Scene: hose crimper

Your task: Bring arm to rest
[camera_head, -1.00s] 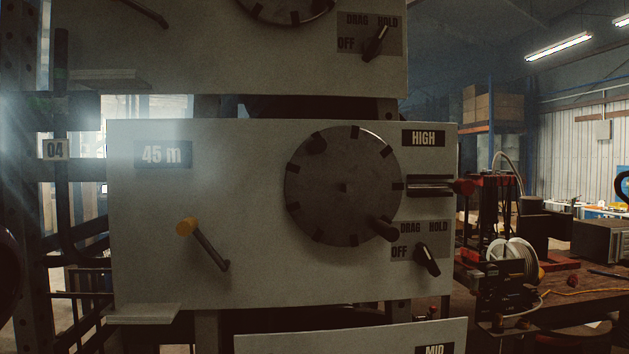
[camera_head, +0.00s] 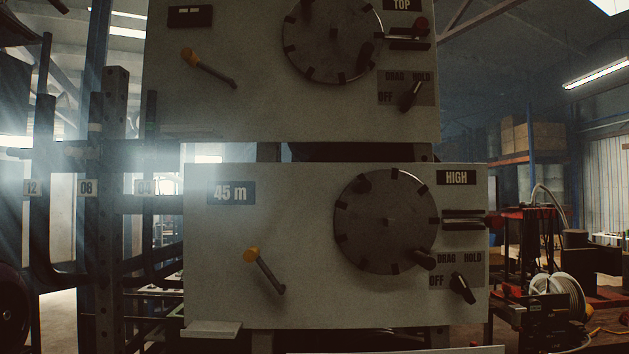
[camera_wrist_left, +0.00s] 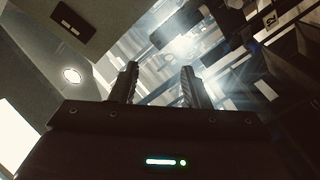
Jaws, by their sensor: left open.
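My left gripper (camera_wrist_left: 158,82) shows in the left wrist view, its two dark fingers apart with nothing between them. A green light is lit on its body. I cannot clearly make out this gripper in the head view; dark shapes at the left edge are too dim to tell. My right gripper is not in view. In the head view, the HIGH panel (camera_head: 310,300), marked 45 m, carries a round notched dial (camera_head: 388,222), a yellow-ended lever (camera_head: 266,272) and a black selector knob (camera_head: 462,288).
The TOP panel (camera_head: 240,110) stands above with its own dial, lever and selector. Dark rack posts (camera_head: 113,200) with numbered tags stand at the left. A bench with a white hose coil (camera_head: 562,292) is at the lower right, and stacked boxes (camera_head: 528,135) stand behind.

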